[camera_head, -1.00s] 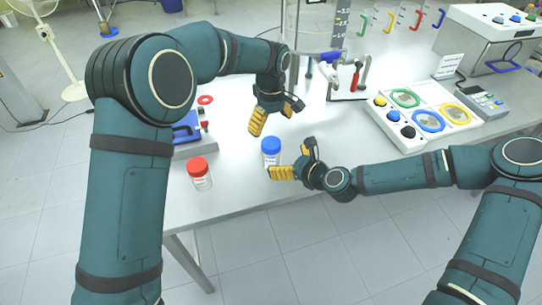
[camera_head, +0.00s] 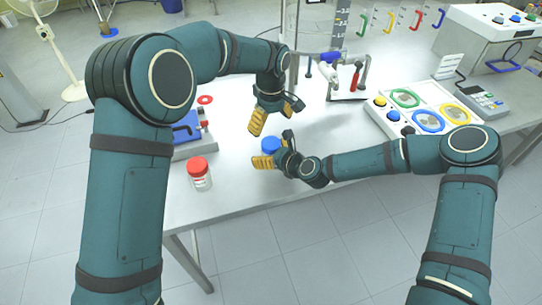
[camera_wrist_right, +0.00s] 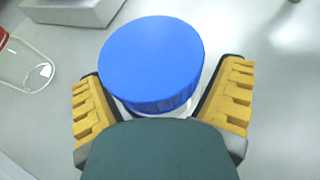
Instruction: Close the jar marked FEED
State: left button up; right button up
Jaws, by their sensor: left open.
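A jar with a blue lid (camera_head: 271,144) stands upright near the front of the table; its label cannot be read. My right gripper (camera_head: 275,149) is around this jar, one yellow finger on each side. In the right wrist view the blue lid (camera_wrist_right: 152,62) sits between the spread fingers, and the palm hides the jar's lower body. A jar with a red lid (camera_head: 198,167) stands to the left; its label is too small to read. My left gripper (camera_head: 276,115) is open and empty, above and behind the blue-lidded jar.
A white tray with coloured rings (camera_head: 428,121) is at the right, behind my right arm. A stand with a red-handled part (camera_head: 355,78) is at the back.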

aim_at(271, 142)
grip_shut()
pick_arm(q)
jog(key=shift+m, duration=2.3)
jog(key=shift+f, duration=0.1)
jog(key=shift+f, duration=3.9)
jog(key=c, duration=1.3)
jog(key=o, duration=1.3)
